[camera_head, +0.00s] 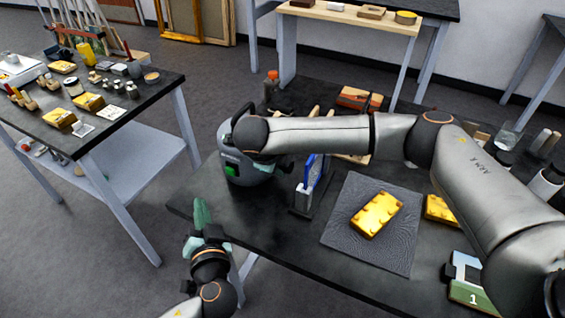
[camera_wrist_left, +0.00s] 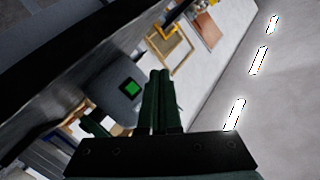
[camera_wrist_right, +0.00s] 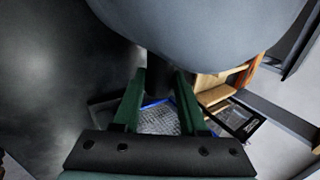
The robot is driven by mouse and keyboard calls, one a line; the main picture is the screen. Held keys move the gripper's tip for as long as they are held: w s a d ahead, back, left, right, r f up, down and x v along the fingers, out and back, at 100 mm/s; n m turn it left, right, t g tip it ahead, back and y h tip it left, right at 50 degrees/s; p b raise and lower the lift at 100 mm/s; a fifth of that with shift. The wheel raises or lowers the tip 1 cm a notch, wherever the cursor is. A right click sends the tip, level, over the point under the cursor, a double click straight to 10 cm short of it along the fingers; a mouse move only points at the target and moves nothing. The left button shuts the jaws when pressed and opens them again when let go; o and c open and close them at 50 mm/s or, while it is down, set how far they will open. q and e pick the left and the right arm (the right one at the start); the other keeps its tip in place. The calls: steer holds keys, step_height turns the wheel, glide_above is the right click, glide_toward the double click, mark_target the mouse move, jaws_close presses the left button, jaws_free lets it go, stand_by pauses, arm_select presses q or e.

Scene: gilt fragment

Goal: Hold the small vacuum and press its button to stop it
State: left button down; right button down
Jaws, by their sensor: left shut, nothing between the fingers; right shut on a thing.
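The small vacuum (camera_head: 238,160) is a rounded grey body with a green button on its left-facing side, at the table's far left edge. My right gripper (camera_wrist_right: 158,88) is shut on a dark part of the vacuum (camera_wrist_right: 200,25), whose grey body fills the top of the right wrist view. My right wrist covers part of the vacuum in the head view. Whether its base touches the table is unclear. My left gripper (camera_head: 200,212) is shut and empty, fingers up, off the near left table edge. In the left wrist view the vacuum's green button (camera_wrist_left: 131,88) shows just left of its fingertips (camera_wrist_left: 159,80).
On the black table (camera_head: 280,250), a grey mat (camera_head: 345,245) bears a gilt piece (camera_head: 376,214). A blue-edged upright frame (camera_head: 312,175) stands right of the vacuum. A side table (camera_head: 135,120) with small items is at left; open floor lies between.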

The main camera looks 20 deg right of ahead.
mark_target(230, 171)
arm_select(q)
steer(key=shift+d, duration=0.3)
steer(key=shift+w+d, duration=2.75)
steer(key=shift+d, duration=0.2)
steer(key=shift+w+d, duration=0.25)
steer(key=shift+d, duration=0.1)
steer(key=shift+w+d, duration=0.1)
steer(key=shift+w, duration=0.05)
arm_select(e)
steer(key=shift+a, duration=0.1)
arm_select(q)
steer(key=shift+s+a, duration=0.45)
